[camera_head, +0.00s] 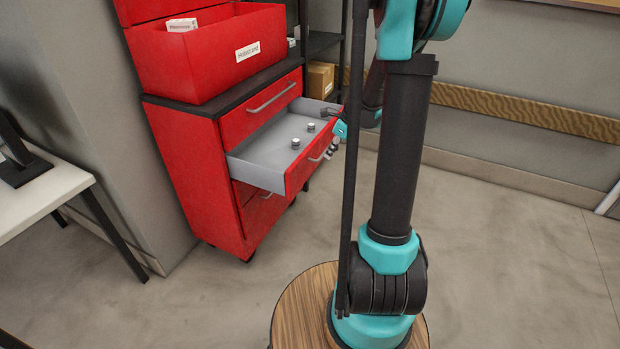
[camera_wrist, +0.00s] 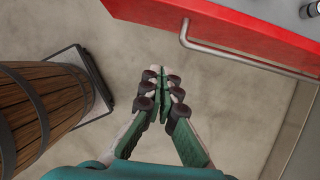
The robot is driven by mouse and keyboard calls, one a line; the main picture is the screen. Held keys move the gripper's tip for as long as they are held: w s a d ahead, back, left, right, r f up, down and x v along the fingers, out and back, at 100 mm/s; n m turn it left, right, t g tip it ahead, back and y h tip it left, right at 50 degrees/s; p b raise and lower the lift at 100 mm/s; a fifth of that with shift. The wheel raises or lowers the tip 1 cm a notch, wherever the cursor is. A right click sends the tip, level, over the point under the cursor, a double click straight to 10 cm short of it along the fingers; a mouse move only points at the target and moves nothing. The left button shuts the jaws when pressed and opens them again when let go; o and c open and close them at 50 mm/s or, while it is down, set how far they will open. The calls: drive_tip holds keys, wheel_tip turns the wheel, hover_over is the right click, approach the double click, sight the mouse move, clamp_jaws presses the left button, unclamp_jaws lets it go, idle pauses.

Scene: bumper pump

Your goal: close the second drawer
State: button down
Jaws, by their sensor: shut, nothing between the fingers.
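The second drawer (camera_head: 298,176) of the red cabinet (camera_head: 188,165) is pulled well out, showing its grey inside. Its red front also shows at the top of the wrist view (camera_wrist: 225,24), with a metal bar handle (camera_wrist: 240,60). My gripper (camera_head: 334,147) is in front of the drawer front, near its handle. In the wrist view my gripper (camera_wrist: 162,78) has its fingertips together with nothing between them. It appears apart from the handle, over the floor. My arm partly hides the area around the gripper in the head view.
Small metal parts (camera_head: 295,143) stand in the open drawer. The top drawer (camera_head: 262,104) above it is shut. A labelled red bin (camera_head: 205,65) sits on the cabinet. A shelf with a cardboard box (camera_head: 320,79) stands behind. A white table (camera_head: 50,190) is at left.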

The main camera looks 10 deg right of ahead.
sight(310, 167)
drive_tip(key=shift+w+a+f, duration=0.75)
drive_tip(key=shift+a+f, duration=0.3)
drive_tip(key=shift+f, duration=0.5)
drive_tip(key=shift+w+a+f, duration=0.8)
drive_tip(key=shift+a+f, duration=0.25)
drive_tip(key=shift+f, duration=0.5)
drive_tip(key=shift+w+a+f, duration=0.75)
drive_tip(key=shift+a+f, duration=0.3)
drive_tip(key=shift+f, duration=0.5)
drive_tip(key=w+a, duration=0.4)
drive_tip(key=a, duration=0.2)
drive_tip(key=w+a, duration=0.4)
drive_tip(key=a, duration=0.2)
drive_tip(key=w+a, duration=0.5)
drive_tip(key=a, duration=0.1)
